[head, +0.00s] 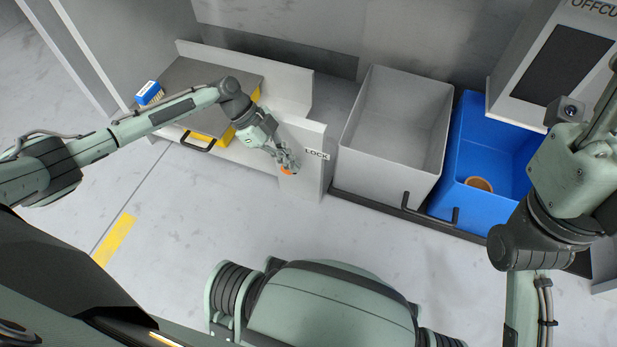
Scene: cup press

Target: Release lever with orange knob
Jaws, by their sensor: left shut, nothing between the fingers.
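The orange knob (285,170) shows at the front of the grey-white post labelled LOCK (312,172). My left gripper (290,165) is at the knob, with its fingers over and beside it, and they partly hide it. The left fingers are shut with nothing between them. I cannot tell whether they touch the knob. The lever itself is hidden behind the gripper. My right arm comes in at the right edge; its gripper is not visible.
A grey bin (395,125) stands right of the post. A blue bin (477,150) beside it holds a round orange-brown thing (479,184). A grey plate with a black handle (200,143) and a blue-white block (149,93) are at left. The floor in front is clear.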

